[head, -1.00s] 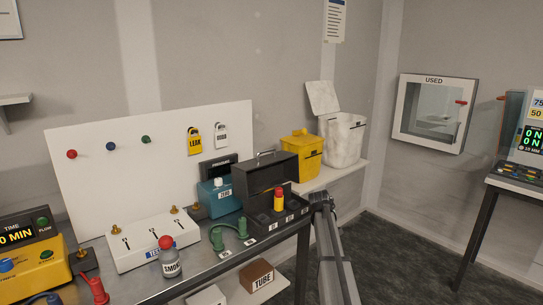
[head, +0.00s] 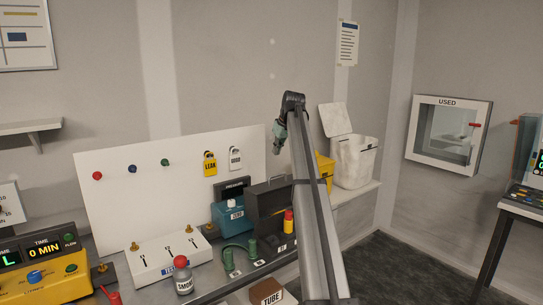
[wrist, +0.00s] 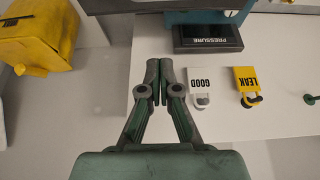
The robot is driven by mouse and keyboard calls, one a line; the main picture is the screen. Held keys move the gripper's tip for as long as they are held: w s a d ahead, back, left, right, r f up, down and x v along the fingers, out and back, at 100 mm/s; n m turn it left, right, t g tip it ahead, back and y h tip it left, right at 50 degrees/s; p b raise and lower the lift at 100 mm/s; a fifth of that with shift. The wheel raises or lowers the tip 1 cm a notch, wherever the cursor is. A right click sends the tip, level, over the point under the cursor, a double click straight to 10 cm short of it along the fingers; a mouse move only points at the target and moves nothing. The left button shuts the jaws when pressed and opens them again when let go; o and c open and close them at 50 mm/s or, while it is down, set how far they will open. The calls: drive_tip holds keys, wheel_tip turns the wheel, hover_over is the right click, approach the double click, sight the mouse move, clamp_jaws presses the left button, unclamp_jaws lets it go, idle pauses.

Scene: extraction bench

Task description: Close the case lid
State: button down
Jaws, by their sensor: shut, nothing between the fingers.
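The dark grey case (head: 264,241) stands on the bench with its lid (head: 268,200) raised upright at the back, a handle on its top edge. A yellow item with a red top (head: 288,222) stands in the case. My arm hides the case's right part in the head view. My gripper (head: 277,150) points down, high above and behind the lid, apart from it. In the wrist view my gripper (wrist: 158,66) is shut and empty, its fingertips together over the white board. A dark strip at the top of that view may be the lid's edge.
A teal gauge box (head: 231,217) stands left of the case. The LEAK (head: 210,163) and GOOD (head: 235,158) tags hang on the white board (head: 130,195) behind. A yellow bin (head: 324,172) and a white bin (head: 352,160) stand to the right.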

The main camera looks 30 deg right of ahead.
drive_tip(key=p, duration=0.2)
hover_over(278, 182)
drive_tip(key=w+a, duration=0.1)
drive_tip(key=w, duration=0.3)
wheel_tip(278, 182, down, 8)
drive_tip(key=shift+f, duration=0.2)
drive_tip(key=s, duration=0.2)
drive_tip(key=s+p, duration=0.1)
drive_tip(key=shift+d, duration=0.25)
drive_tip(key=shift+s, duration=0.35)
drive_tip(key=shift+s+d+f, duration=0.1)
drive_tip(key=shift+s, duration=0.1)
